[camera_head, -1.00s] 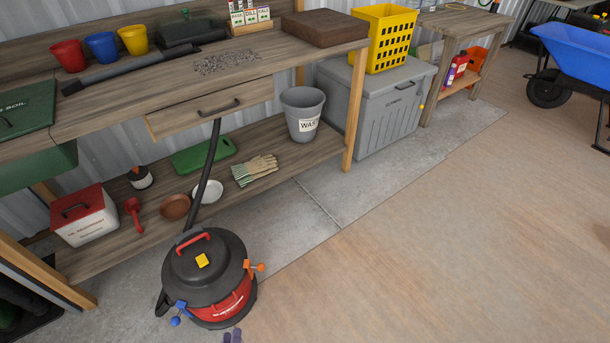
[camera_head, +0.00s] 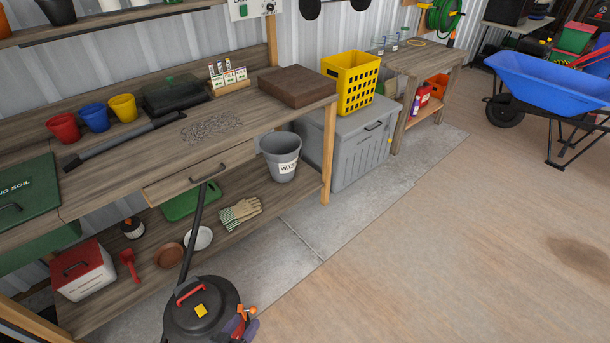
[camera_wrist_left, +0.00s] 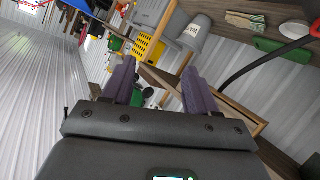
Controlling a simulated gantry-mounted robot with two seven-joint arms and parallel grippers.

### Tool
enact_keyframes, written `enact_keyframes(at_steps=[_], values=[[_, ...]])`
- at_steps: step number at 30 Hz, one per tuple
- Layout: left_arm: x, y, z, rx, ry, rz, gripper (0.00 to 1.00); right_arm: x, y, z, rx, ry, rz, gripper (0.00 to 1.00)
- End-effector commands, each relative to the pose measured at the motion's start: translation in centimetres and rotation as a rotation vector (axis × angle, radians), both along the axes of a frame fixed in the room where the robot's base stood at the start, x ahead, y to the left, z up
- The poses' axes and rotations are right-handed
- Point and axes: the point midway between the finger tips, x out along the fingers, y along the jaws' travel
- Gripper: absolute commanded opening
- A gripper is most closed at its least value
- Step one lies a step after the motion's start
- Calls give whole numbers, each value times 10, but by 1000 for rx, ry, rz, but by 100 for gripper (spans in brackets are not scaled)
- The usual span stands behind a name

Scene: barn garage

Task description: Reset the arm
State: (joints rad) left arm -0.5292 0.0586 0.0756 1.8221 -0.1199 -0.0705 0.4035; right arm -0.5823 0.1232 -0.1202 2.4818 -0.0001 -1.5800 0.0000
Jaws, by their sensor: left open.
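My left gripper (camera_wrist_left: 157,82) shows in the left wrist view with two purple fingers spread apart and nothing between them. In the head view, a small purple part of my left gripper (camera_head: 238,326) shows low in the picture, in front of the vacuum's right side. The black and red shop vacuum (camera_head: 203,311) stands on the floor, its lower part cut off by the picture edge. Its hose rises in front of the workbench (camera_head: 120,185). My right gripper is not in view.
The bench bears red, blue and yellow pots (camera_head: 95,117), a hose attachment and a brown block (camera_head: 297,87). A grey waste bucket (camera_head: 281,160) stands on its lower shelf. A grey chest (camera_head: 350,150) bears a yellow crate (camera_head: 350,82). The floor at right is clear up to the blue wheelbarrow (camera_head: 550,85).

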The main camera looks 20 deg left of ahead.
Motion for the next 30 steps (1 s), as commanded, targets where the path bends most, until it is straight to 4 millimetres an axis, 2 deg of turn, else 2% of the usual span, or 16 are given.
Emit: enact_keyframes(at_steps=[1, 3, 9, 12, 16, 18, 22, 23, 24, 30], values=[[0, -13, 33, 35, 47, -31, 58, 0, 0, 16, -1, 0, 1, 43], [-3, -29, 60, 83, 124, -70, 58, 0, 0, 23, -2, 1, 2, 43], [-32, -60, 121, 203, 352, -169, 58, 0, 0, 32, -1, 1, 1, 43], [-52, -65, 138, 252, 465, -212, 58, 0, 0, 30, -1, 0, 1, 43], [-80, -64, 150, 299, 614, -254, 58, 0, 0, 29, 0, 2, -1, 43], [-97, -60, 149, 325, 703, -276, 58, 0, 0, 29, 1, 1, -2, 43], [-129, -53, 135, 386, 885, -352, 58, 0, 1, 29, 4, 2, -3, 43], [-127, -54, 157, 383, 873, -346, 58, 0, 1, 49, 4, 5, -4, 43], [-126, -54, 169, 382, 870, -345, 58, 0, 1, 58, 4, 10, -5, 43], [-126, -54, 221, 381, 870, -342, 58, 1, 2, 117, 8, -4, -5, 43]])
